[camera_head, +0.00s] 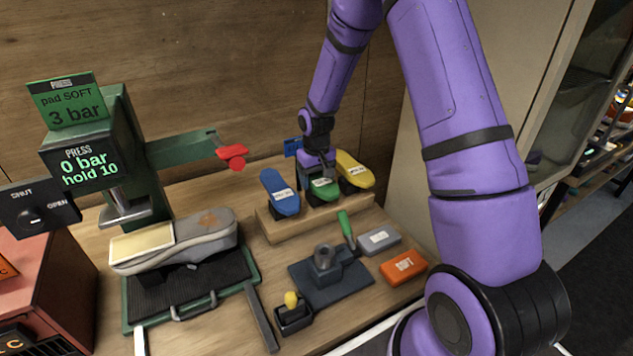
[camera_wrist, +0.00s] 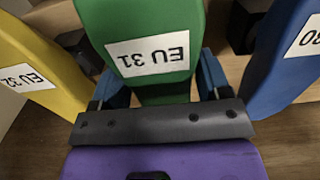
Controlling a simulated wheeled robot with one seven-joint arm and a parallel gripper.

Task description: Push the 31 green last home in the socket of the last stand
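The green last (camera_head: 322,190), labelled EU 31 in the wrist view (camera_wrist: 140,20), is on the wooden rack (camera_head: 318,220) between two other lasts. My gripper (camera_head: 318,160) is at it, with one blue finger on each side in the wrist view (camera_wrist: 163,88). The fingertips are partly hidden by the last, so I cannot tell whether they clamp it. The last stand (camera_head: 330,280) is a dark plate with an upright round socket (camera_head: 324,256), in front of the rack. No last shows in the socket.
A blue last (camera_head: 281,196) and a yellow last (camera_head: 355,170) closely flank the green one. A green-handled tool (camera_head: 346,226), a grey block (camera_head: 379,238) and an orange block (camera_head: 403,266) lie near the stand. A press (camera_head: 100,180) with a grey shoe (camera_head: 195,240) stands left.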

